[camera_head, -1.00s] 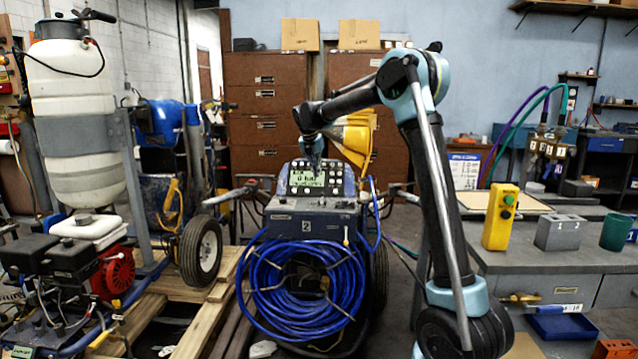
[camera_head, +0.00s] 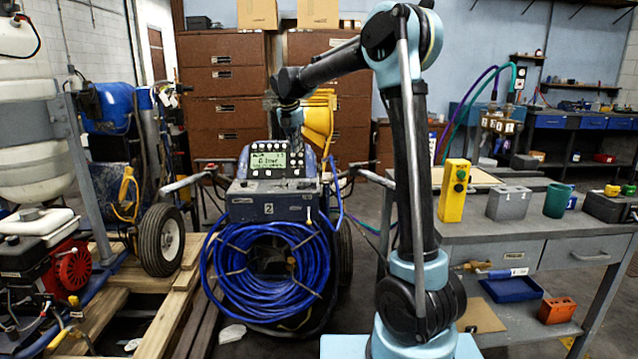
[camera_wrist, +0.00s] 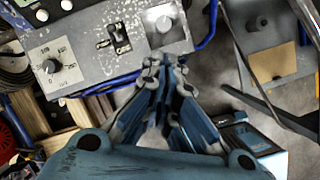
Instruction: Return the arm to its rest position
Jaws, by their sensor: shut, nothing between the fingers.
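My arm rises from its base at the right of the striper in the head view and bends over toward the machine. My gripper (camera_head: 294,142) hangs near the right side of the striper's control panel (camera_head: 268,163), small and dark there. In the wrist view my gripper (camera_wrist: 166,72) is shut, its fingertips together with nothing between them. The grey panel face (camera_wrist: 115,40) with a dial, a toggle switch and a knob (camera_wrist: 163,22) lies just beyond the fingertips. I cannot tell the exact gap between them.
A coiled blue hose (camera_head: 268,275) hangs on the striper's front. A workbench (camera_head: 500,229) at the right holds a yellow control box (camera_head: 453,191), a grey block (camera_head: 508,203) and a green cup (camera_head: 557,201). Wooden pallets (camera_head: 115,283) lie left. Brown cabinets (camera_head: 222,95) stand behind.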

